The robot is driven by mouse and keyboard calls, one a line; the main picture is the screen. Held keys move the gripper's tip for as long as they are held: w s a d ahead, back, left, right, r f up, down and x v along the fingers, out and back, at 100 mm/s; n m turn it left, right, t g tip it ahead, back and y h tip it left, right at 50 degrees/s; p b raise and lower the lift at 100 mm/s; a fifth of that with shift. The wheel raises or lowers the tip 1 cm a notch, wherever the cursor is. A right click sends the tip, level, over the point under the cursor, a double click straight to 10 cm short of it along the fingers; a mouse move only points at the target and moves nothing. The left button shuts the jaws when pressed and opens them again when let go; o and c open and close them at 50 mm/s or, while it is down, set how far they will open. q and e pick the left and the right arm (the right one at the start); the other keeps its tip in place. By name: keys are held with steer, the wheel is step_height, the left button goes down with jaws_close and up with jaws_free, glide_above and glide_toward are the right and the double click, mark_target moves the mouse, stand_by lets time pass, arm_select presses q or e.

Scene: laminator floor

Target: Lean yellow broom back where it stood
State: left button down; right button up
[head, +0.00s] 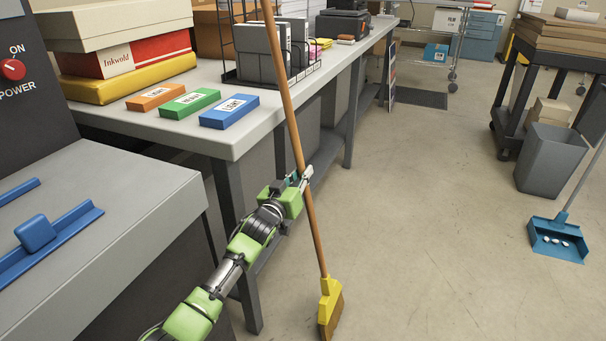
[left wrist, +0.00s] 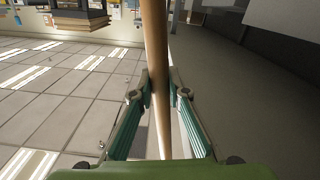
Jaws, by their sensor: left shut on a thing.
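The yellow broom (head: 329,294) has a long wooden handle and a yellow head with bristles at the bottom. It stands nearly upright in the head view, its top tilted to the left, in front of the long table. My left gripper (head: 300,180) is shut on the middle of the handle. In the left wrist view the handle (left wrist: 157,60) passes between the two fingers of the gripper (left wrist: 160,95). The bristles are at or close to the floor; I cannot tell whether they touch. My right gripper is not in view.
The long grey table (head: 235,143) bears orange, green and blue labelled blocks and a wire rack (head: 240,70). A grey bin (head: 549,160) and a blue dustpan (head: 556,240) stand on the right. The floor (head: 430,200) between is clear.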

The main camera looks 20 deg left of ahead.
arm_select(q)
steer(key=shift+a+r, duration=0.15)
steer(key=shift+a, duration=0.1)
steer(key=shift+a, duration=0.95)
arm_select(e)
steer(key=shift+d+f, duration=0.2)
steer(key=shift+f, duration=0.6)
arm_select(q)
steer(key=shift+a, duration=0.1)
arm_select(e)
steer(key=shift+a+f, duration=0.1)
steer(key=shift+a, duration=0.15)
